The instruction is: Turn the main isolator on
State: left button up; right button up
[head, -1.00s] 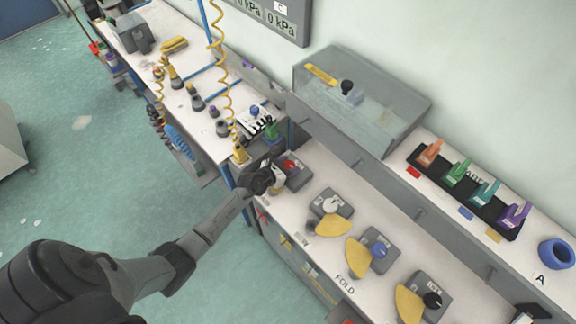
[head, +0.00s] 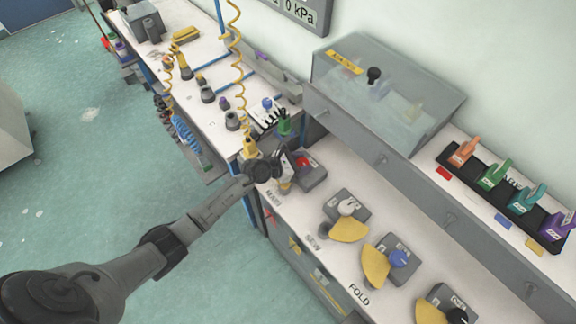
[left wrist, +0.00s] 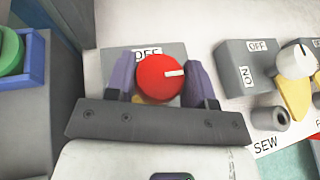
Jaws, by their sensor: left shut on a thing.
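The main isolator is a red round knob (left wrist: 161,78) on a grey box (head: 314,174) at the far left of the row of switches, above the word MAIN. In the left wrist view, a white mark on the knob points right. An OFF label (left wrist: 146,54) shows just above the knob; any ON label is hidden. My left gripper (head: 290,168) is at the knob, its two purple-grey fingers on either side, shut on it. The finger on the left covers part of the box. My right gripper is not in view.
The SEW switch with a white knob (head: 347,206) stands beside it, then FOLD with a blue knob (head: 398,258) and one with a black knob (head: 457,316). Yellow plates lie by them. A clear-topped case (head: 400,105) is behind. A tool bench (head: 190,75) adjoins at left.

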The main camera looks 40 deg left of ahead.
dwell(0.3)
pick_arm(q)
jog(key=o, duration=1.3)
jog(key=shift+c, duration=0.2)
jog(key=shift+s+a+r, duration=0.15)
jog(key=shift+s+a, duration=0.05)
jog(key=shift+s, duration=0.05)
jog(key=p+v, duration=0.1)
jog(key=v, duration=1.2)
jog(key=shift+p, duration=0.4)
jog(key=shift+a+r, duration=0.1)
